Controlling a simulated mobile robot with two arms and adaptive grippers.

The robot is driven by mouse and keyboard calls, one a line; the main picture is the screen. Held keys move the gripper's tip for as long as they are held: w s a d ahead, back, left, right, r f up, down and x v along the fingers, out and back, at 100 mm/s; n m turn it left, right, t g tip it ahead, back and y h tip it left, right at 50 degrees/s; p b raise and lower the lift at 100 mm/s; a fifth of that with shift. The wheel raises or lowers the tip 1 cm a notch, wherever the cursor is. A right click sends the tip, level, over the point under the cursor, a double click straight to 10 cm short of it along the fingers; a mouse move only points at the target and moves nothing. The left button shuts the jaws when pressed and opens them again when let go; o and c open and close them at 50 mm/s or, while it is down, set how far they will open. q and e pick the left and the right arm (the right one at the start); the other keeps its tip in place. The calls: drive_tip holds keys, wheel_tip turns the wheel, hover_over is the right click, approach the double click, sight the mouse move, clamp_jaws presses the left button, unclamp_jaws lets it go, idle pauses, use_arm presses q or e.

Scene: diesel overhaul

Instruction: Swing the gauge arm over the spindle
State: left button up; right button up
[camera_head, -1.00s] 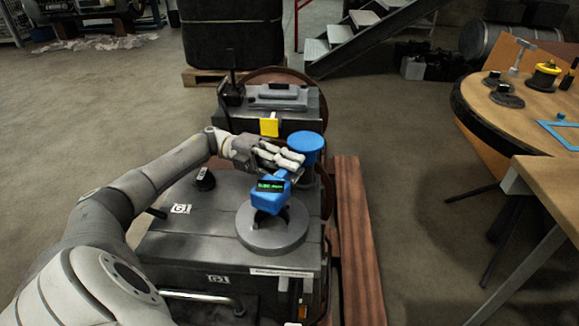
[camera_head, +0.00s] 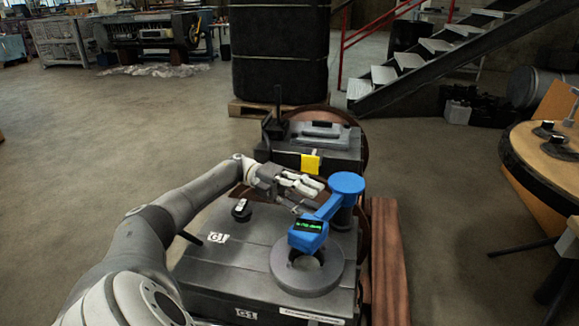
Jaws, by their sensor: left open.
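The blue gauge arm (camera_head: 330,208) runs from a round blue pivot cap (camera_head: 346,183) on a dark post to a boxy blue head (camera_head: 308,236) with a lit green display. Its reading is too small to make out. In the picture the head overlaps the far side of a grey round ring (camera_head: 328,281), which I take to be the spindle, on the dark machine top. The head hides part of its dark centre. My left gripper (camera_head: 311,197) is open and empty, just left of the gauge arm near the pivot cap, with a small gap showing. My right gripper is out of view.
The dark machine block (camera_head: 225,262) carries a small black knob (camera_head: 241,209) and a G1 label. A yellow tag (camera_head: 310,163) hangs on the unit behind. Reddish beams (camera_head: 388,260) lie to the right. A round wooden table (camera_head: 540,150) stands at the far right, with open floor between.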

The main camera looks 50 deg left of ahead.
use_arm(q)
drive_tip(key=v, duration=0.6)
drive_tip(key=shift+a, duration=0.25)
idle(0.5)
